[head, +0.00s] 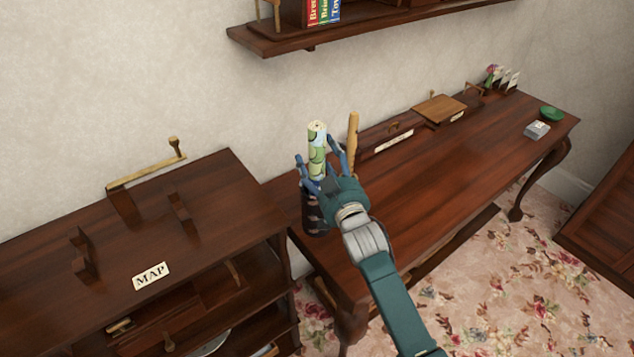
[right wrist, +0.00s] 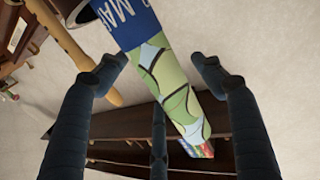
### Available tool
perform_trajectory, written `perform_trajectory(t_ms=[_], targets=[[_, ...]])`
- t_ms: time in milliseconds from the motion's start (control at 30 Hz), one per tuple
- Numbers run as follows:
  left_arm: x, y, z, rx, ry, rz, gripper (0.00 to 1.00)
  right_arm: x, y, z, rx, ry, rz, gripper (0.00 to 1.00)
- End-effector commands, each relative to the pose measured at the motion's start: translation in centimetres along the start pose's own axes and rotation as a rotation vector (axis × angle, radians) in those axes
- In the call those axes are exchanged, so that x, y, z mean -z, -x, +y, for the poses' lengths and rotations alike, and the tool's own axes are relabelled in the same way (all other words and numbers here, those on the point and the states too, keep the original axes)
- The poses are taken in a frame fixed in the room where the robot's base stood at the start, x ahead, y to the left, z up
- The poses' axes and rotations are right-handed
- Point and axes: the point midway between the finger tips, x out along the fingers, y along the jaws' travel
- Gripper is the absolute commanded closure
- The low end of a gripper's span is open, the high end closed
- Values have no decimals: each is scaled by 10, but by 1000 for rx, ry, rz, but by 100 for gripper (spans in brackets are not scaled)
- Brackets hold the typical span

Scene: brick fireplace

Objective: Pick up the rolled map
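The rolled map (head: 317,148) stands upright with a green, blue and cream pattern, its lower end behind my gripper at a dark holder (head: 316,222) on the desk's near left end. My right gripper (head: 317,152) is open, its fingers on either side of the map. In the right wrist view the map (right wrist: 172,85) shows a blue band with white letters and runs between the spread fingers (right wrist: 158,72). Gaps show between the two side fingers and the map. My left gripper is not in view.
A wooden stick (head: 353,135) stands close right of the map. A cabinet (head: 60,240) with a MAP label (head: 151,275) and wooden brackets is at left. A shelf (head: 330,35) with books hangs above. The desk (head: 430,185) has clear surface to the right.

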Motion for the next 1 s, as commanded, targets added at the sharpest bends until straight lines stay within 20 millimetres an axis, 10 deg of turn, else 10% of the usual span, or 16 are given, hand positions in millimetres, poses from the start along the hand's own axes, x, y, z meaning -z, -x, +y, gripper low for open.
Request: perform_trajectory(t_ms=[333, 733, 1000], targets=[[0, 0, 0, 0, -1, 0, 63, 1, 0, 0, 0, 0, 1, 100], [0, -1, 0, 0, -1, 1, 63, 11, 0, 0, 0, 1, 4, 100], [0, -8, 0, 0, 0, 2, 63, 69, 0, 0, 1, 1, 11, 100]])
